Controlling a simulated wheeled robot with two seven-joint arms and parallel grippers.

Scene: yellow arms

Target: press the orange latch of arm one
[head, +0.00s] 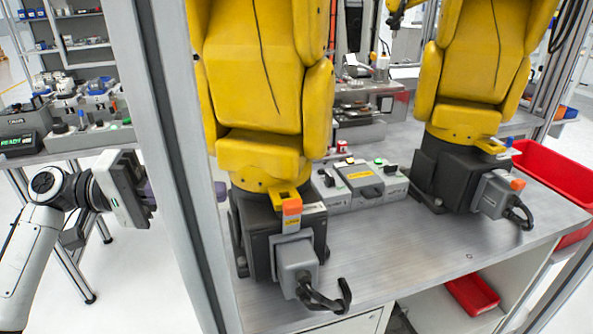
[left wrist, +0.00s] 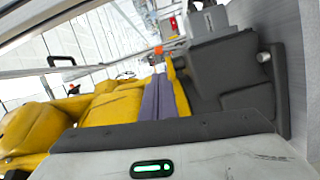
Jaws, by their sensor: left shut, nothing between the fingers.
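Two yellow arms stand on dark bases on a metal bench in the head view; which one is arm one I cannot read. The nearer left arm (head: 265,100) has an orange latch (head: 292,207) on its front, above a grey cable connector (head: 296,262). The right arm (head: 465,75) has a similar orange latch (head: 517,184). My right gripper is out of view.
The upright metal post (head: 165,150) stands between my left forearm and the bench. A grey control box (head: 362,185) sits between the arm bases. Red bins (head: 555,178) are at the right. A black cable (head: 325,298) loops out in front of the nearer connector.

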